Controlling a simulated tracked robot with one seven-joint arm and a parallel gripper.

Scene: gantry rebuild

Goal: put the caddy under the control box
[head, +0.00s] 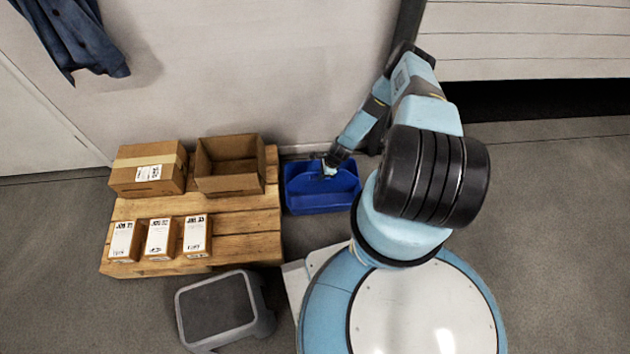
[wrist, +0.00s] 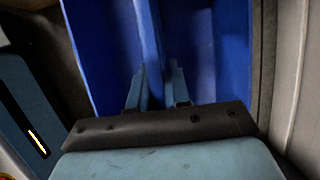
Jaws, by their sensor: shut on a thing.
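The blue caddy (head: 303,193) is on the floor against the wall, just right of the wooden pallet. My gripper (head: 328,170) reaches down into it, and its jaws are shut on the caddy's central divider. In the wrist view the caddy (wrist: 95,50) fills the upper middle, with the divider running between the two fingers of my gripper (wrist: 155,88). Whether the caddy's base touches the floor is hard to tell. I cannot identify a control box in either view.
A wooden pallet (head: 240,221) bears a closed carton (head: 148,175), an open carton (head: 230,182) and three small labelled boxes (head: 160,238). A grey step stool (head: 222,310) stands in front. A blue garment (head: 75,40) hangs on the wall. Floor at the right is clear.

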